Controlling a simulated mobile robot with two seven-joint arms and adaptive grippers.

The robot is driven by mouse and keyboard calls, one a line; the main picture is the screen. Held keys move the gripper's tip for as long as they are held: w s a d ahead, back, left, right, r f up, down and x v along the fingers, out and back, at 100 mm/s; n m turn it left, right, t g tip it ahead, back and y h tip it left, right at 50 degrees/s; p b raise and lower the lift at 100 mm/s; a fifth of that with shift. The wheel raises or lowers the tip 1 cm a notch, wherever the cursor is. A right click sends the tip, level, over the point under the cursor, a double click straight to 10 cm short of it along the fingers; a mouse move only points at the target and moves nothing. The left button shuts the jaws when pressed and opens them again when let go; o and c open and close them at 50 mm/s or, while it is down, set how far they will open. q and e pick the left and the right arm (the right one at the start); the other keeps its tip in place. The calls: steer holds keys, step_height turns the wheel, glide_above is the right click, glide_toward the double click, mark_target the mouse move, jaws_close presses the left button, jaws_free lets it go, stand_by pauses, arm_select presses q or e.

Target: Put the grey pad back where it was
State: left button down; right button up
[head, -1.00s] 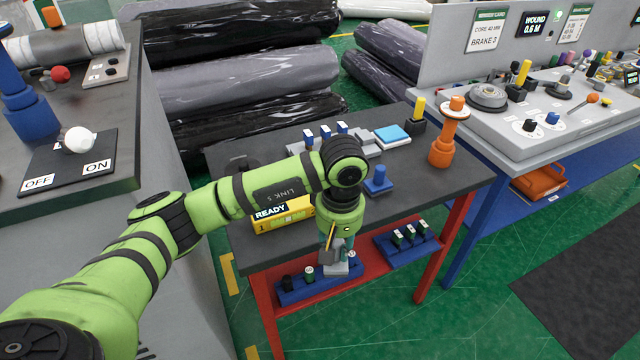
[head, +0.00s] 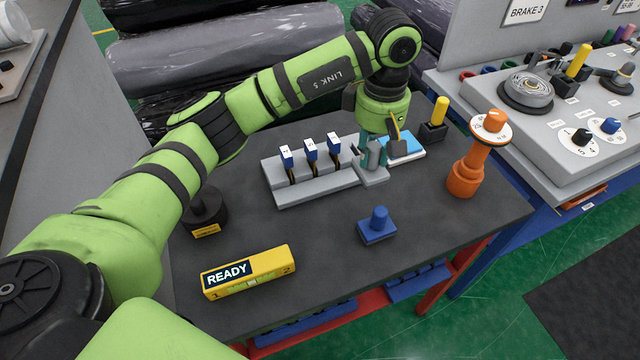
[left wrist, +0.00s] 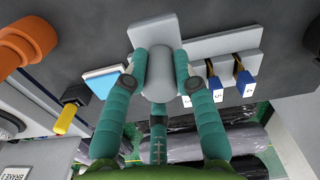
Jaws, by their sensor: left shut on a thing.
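My left gripper (head: 373,158) is shut on the grey knob (left wrist: 158,75) of the grey pad (head: 371,174). The pad's flat plate also shows beyond the fingers in the left wrist view (left wrist: 155,32). The pad is by the right end of the grey rack (head: 312,182), which holds several blue tagged pieces; the rack is in the left wrist view too (left wrist: 222,46). I cannot tell whether the pad touches the rack or the table. A blue-topped white block (head: 406,147) sits just right of the gripper, partly hidden by it. My right gripper is not in view.
On the dark table (head: 320,240) are a blue knobbed pad (head: 377,228), a yellow READY box (head: 250,272), an orange post (head: 468,170) and a black block with a yellow handle (head: 435,122). The table's right front is clear.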

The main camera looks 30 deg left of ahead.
arm_select(q)
steer(key=shift+s+a, duration=0.1)
steer(key=shift+a, duration=0.2)
steer(key=s+a+f+p, duration=0.2)
steer(key=a+f, duration=0.1)
steer(key=s+a+f+p, duration=0.2)
steer(key=s+f+p, duration=0.1)
steer(key=s+a+f+p, duration=0.2)
steer(key=a+f, duration=0.1)
steer(key=shift+s+a+f, duration=0.2)
steer(key=shift+a+f, duration=0.1)
steer(key=shift+a, duration=0.05)
steer(key=shift+f, duration=0.55)
steer(key=c, duration=1)
jaws_free()
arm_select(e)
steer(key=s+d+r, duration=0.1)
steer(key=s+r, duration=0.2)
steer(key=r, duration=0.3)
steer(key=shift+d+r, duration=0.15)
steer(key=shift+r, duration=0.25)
